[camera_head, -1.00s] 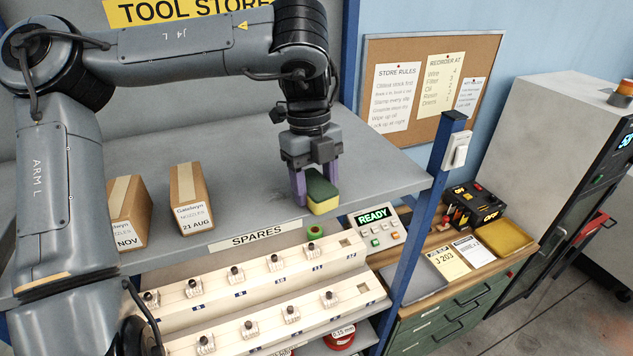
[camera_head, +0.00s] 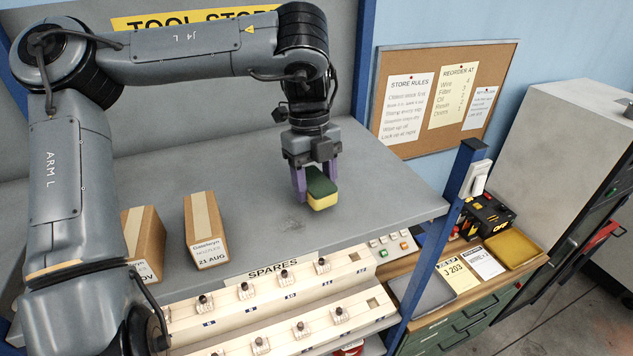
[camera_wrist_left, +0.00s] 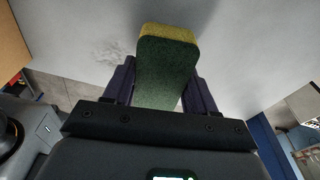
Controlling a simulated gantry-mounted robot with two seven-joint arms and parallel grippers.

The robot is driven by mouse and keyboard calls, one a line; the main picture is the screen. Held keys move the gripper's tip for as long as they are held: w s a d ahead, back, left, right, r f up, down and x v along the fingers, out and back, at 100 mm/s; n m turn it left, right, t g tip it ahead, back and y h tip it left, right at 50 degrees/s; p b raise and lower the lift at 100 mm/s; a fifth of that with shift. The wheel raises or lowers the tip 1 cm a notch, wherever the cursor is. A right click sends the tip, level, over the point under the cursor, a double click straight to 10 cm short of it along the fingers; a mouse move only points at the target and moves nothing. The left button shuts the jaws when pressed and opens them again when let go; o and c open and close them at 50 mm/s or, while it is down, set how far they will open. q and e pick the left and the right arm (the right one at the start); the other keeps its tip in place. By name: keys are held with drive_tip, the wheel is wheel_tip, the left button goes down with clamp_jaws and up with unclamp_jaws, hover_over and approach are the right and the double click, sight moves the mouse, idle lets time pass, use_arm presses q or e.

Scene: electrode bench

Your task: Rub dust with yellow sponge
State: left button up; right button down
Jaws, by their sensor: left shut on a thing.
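My left gripper (camera_head: 314,186) is shut on the yellow sponge (camera_head: 323,201), which has a dark green scouring layer. The sponge is over the grey shelf top; whether it touches the surface I cannot tell. In the left wrist view the sponge (camera_wrist_left: 167,62) sits between the purple fingers, with its yellow side toward the top of the picture. A faint grey dust patch (camera_head: 293,224) lies on the shelf, left of and nearer than the sponge. The dust (camera_wrist_left: 112,54) also shows left of the sponge in the wrist view. My right gripper is not in view.
Cardboard boxes (camera_head: 206,230) stand on the shelf at the left. The grey shelf top (camera_head: 385,195) is clear to the right of the sponge. A blue post (camera_head: 436,245) rises at the shelf's right front corner. Racks with several electrode holders (camera_head: 247,292) lie below the front edge.

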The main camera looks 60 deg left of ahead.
sight(316, 182)
use_arm(q)
wheel_tip(316, 182, up, 3)
drive_tip(key=shift+p, duration=1.1)
drive_tip(key=shift+r, duration=1.15)
drive_tip(key=shift+s, duration=0.1)
